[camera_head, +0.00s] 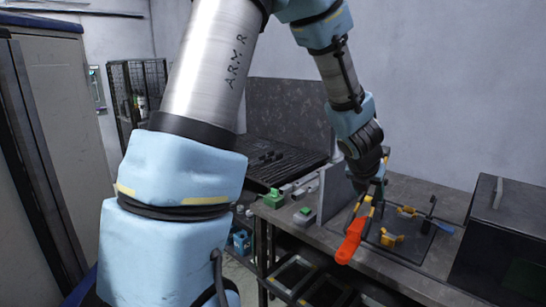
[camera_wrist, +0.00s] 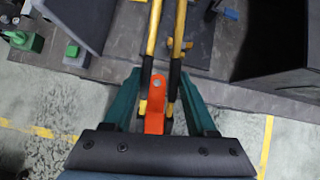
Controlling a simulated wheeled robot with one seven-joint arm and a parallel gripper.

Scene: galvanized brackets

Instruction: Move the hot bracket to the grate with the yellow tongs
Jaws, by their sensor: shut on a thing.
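My gripper (camera_head: 377,186) is above the front of the bench, shut on the yellow tongs (camera_wrist: 152,35). Its green fingers (camera_wrist: 160,88) press on the tongs' black grips from both sides. The two yellow arms of the tongs run away from me, past the top of the wrist view. An orange-red piece with a hole (camera_wrist: 155,110) sits between the fingers; in the head view it points down toward me. It looks like the tongs' tail end, but I cannot be sure. A dark slatted surface, perhaps the grate (camera_head: 290,165), lies back left. I cannot pick out the hot bracket.
Yellow holders (camera_head: 391,239) stand on a dark mat below my gripper. A grey upright panel (camera_head: 336,196) stands left of it, with green-topped blocks (camera_head: 304,216) farther left. A large dark box (camera_head: 505,235) stands at the right. Shelves with trays are under the bench.

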